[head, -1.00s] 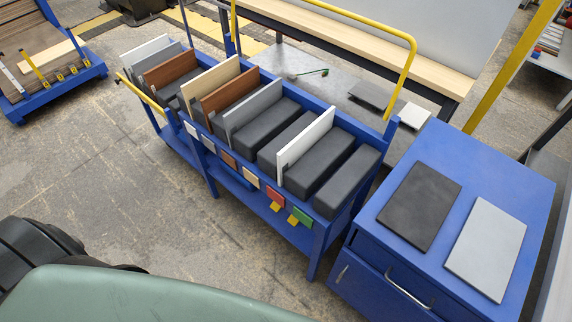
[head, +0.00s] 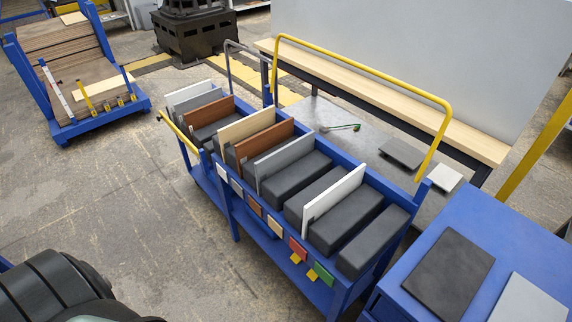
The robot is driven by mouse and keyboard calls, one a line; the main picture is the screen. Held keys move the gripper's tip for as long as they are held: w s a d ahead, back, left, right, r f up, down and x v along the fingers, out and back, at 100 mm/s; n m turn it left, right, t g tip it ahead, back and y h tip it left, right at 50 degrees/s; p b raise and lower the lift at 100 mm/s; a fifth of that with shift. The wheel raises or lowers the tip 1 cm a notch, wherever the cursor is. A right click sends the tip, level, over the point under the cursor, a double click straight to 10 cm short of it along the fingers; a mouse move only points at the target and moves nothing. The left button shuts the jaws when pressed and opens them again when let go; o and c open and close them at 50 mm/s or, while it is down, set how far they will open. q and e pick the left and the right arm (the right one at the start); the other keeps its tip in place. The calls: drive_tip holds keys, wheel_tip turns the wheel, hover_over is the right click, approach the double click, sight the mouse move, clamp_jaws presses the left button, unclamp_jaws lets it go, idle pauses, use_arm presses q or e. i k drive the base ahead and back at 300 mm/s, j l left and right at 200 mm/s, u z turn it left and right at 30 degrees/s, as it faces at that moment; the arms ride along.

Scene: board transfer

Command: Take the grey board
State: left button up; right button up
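A grey board (head: 283,162) stands upright between dark foam blocks in the blue cart, right of a brown board. At the cart's far left end stand lighter grey or whitish boards (head: 190,92). Another light grey board (head: 527,303) lies flat on the blue cabinet at the right, partly cut off by the frame edge. A dark board (head: 447,274) lies flat beside it. I cannot tell which of the grey boards is the one named. Neither of my grippers is in view.
The blue cart (head: 262,230) holds brown, cream and white boards and has coloured tags on its front. The blue cabinet (head: 477,222) stands close to its right. A workbench (head: 400,113) is behind. A blue pallet trolley (head: 100,128) stands upper left. Floor left of the cart is clear.

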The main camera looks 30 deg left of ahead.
sight(273, 163)
drive_tip(key=i+j, duration=0.1)
drive_tip(key=j, duration=1.2)
